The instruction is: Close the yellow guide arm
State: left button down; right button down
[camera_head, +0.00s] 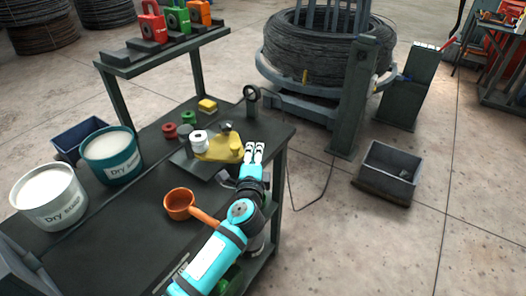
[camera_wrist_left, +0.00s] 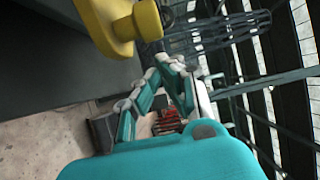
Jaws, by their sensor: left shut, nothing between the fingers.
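The yellow guide arm (camera_head: 217,148) lies over a dark base plate (camera_head: 195,168) on the workbench, next to a white roller (camera_head: 199,141). A rounded yellow end of it also shows at the top of the left wrist view (camera_wrist_left: 112,18). My left gripper (camera_head: 254,149) is shut and empty, just right of the yellow arm's right end near the bench edge. In the left wrist view its fingers (camera_wrist_left: 160,68) are below the yellow end. I cannot tell whether they touch it. My right gripper is out of view.
An orange ladle (camera_head: 180,204) and two Dry Soap buckets (camera_head: 111,156) (camera_head: 49,196) stand on the bench. A shelf (camera_head: 160,53) with red, green and orange padlock-like blocks is behind. A wire coil stand (camera_head: 315,60) and a grey bin (camera_head: 388,172) stand beyond on open floor.

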aim_at(243, 154)
pick_arm(q)
jog(key=shift+s+a+r, duration=0.25)
jog(key=shift+s+a, duration=0.15)
jog(key=shift+a, duration=0.35)
jog(key=shift+w+f, duration=0.2)
jog(key=shift+w, duration=0.05)
jog(key=shift+s+a+p, duration=0.15)
jog(key=shift+s+a, duration=0.05)
jog(key=shift+a, duration=0.25)
jog(key=shift+s+a+p, duration=0.15)
jog(key=shift+s+a, duration=0.05)
jog(key=shift+a, duration=0.25)
jog(key=shift+d, duration=0.1)
jog(key=shift+w, duration=0.1)
